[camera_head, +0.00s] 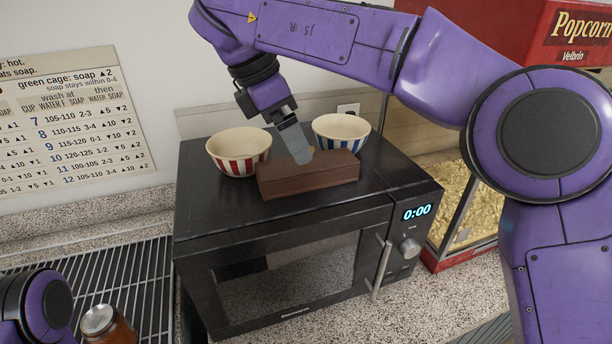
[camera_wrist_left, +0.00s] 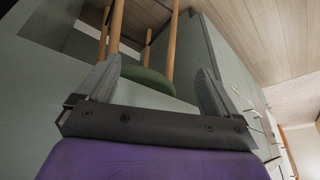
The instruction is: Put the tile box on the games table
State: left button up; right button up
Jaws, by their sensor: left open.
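The tile box, a long brown box (camera_head: 310,176), lies on top of the black microwave (camera_head: 200,215), near the middle. My right gripper (camera_head: 303,158) comes down from above, with its grey fingers at the box's top rear edge. One finger hides the other, so I cannot tell whether it grips the box. My left gripper shows in the left wrist view (camera_wrist_left: 156,82), open, with nothing between its fingers. In the head view only part of my left arm shows, at the lower left. I do not see a games table that I can identify.
A red-striped bowl (camera_head: 238,168) and a blue-striped bowl (camera_head: 341,149) stand behind the box. A popcorn machine (camera_head: 570,40) is at right. A lidded jar (camera_head: 108,328) stands by a wire rack (camera_head: 125,275). The left wrist view shows a green seat (camera_wrist_left: 148,79) with wooden legs.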

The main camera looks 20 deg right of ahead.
aim_at(308, 165)
jog(key=x, duration=0.7)
jog(key=shift+s+d+f+p, duration=0.15)
jog(key=shift+s+d+p, duration=0.1)
jog(key=shift+p, duration=0.1)
jog(key=shift+a, duration=0.15)
jog(key=c, duration=1.2)
jog(key=shift+c, duration=0.7)
